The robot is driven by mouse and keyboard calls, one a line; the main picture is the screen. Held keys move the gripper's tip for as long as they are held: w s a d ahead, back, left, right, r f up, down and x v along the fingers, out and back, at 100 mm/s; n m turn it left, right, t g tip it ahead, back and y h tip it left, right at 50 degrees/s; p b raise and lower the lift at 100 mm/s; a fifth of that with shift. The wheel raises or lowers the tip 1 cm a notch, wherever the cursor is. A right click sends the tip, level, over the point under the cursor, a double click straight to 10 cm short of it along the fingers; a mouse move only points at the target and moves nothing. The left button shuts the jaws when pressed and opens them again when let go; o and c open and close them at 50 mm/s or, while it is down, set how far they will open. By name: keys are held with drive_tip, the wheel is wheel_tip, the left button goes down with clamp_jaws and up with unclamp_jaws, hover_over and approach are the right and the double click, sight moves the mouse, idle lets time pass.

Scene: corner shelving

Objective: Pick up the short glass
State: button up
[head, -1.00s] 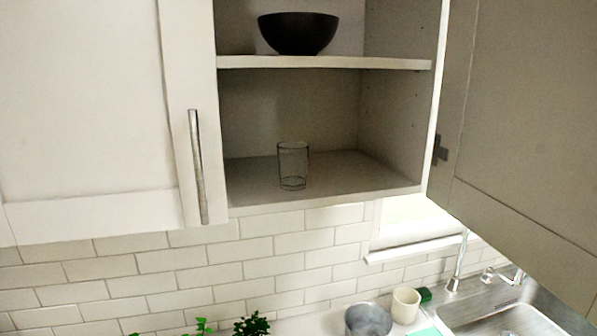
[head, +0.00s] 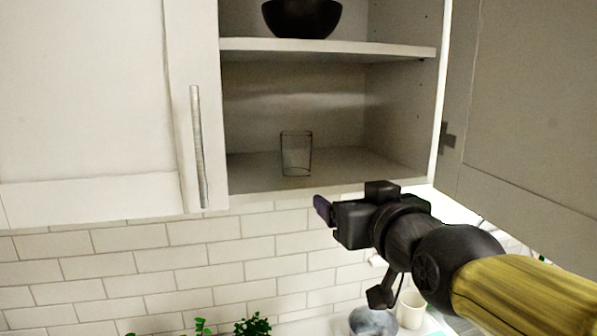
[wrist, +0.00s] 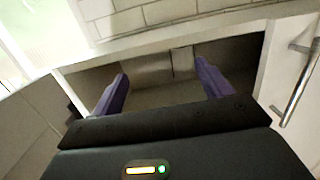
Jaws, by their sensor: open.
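The short glass (head: 296,154) is clear and stands upright on the lower shelf (head: 250,180) of the open cabinet, near its front edge. My gripper (head: 322,210) is in front of the cabinet, below and slightly right of the glass in the head view, and apart from it. In the wrist view my gripper (wrist: 161,76) has its two purple fingers spread wide, with nothing held. A faint upright outline between the fingers in that view may be the glass, but I cannot tell surely.
A dark bowl (head: 301,17) sits on the upper shelf (head: 330,49). A closed door with a metal handle (head: 199,150) is at left. A cup (head: 411,309) and plants (head: 252,326) are below.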

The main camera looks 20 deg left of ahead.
sight(304, 153)
drive_tip(key=r, duration=0.1)
drive_tip(key=s+a+r+y, duration=0.1)
drive_tip(key=r, duration=0.1)
drive_tip(key=s+r+y, duration=0.1)
drive_tip(key=shift+s+a+r+n, duration=0.2)
drive_tip(key=shift+a+n, duration=0.15)
drive_tip(key=shift+n, duration=0.05)
drive_tip(key=p+x, duration=0.5)
drive_tip(key=x, duration=0.6)
drive_tip(key=shift+w+a+p, duration=0.15)
drive_tip(key=shift+w+p, duration=0.1)
drive_tip(key=shift+p, duration=0.15)
drive_tip(key=shift+w+a+f, duration=0.1)
drive_tip(key=shift+w+a, duration=0.15)
drive_tip(key=shift+w, duration=0.05)
